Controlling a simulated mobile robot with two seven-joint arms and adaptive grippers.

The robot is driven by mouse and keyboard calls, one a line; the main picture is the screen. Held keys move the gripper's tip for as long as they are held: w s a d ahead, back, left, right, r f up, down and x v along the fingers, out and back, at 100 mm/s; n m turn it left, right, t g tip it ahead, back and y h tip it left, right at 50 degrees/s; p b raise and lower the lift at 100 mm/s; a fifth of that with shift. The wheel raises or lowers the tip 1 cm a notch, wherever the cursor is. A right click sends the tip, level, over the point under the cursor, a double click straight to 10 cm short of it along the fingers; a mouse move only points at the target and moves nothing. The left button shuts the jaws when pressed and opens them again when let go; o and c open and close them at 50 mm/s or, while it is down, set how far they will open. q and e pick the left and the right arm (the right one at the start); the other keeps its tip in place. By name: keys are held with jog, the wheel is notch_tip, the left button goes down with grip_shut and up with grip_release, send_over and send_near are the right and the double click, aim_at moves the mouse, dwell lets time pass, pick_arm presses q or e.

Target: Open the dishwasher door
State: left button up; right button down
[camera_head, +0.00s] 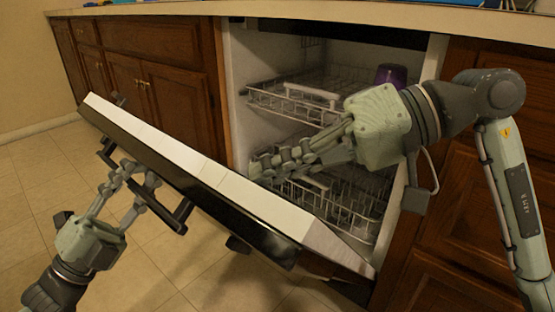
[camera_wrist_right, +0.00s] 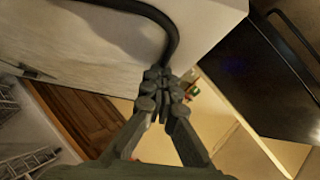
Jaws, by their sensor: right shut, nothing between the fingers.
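The dishwasher door (camera_head: 190,163) is partly open, tilted outward with its pale top edge and dark front showing. Its black bar handle (camera_head: 178,216) is on the outer front. My left gripper (camera_head: 138,172) is outside the door, with its fingers apart close to the handle; I cannot tell if they touch it. My right gripper (camera_head: 262,165) is shut and empty, on the inner side of the door in front of the dishwasher opening. In the right wrist view its closed fingers (camera_wrist_right: 165,88) lie near a pale door surface (camera_wrist_right: 90,45).
Inside the dishwasher are an upper rack (camera_head: 295,103) with a purple cup (camera_head: 391,75) and a lower rack (camera_head: 335,205). Wooden cabinets (camera_head: 165,95) flank it under the counter (camera_head: 330,12). The tiled floor (camera_head: 40,185) is clear at the left.

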pick_arm(q)
jog(key=shift+o, duration=1.3)
jog(key=shift+r, duration=0.6)
pick_arm(e)
jog(key=shift+s+a+f+g, duration=0.25)
jog(key=shift+s+f+g, duration=0.05)
jog(key=shift+s+f, duration=0.2)
pick_arm(q)
jog(key=shift+s+a+f, duration=0.1)
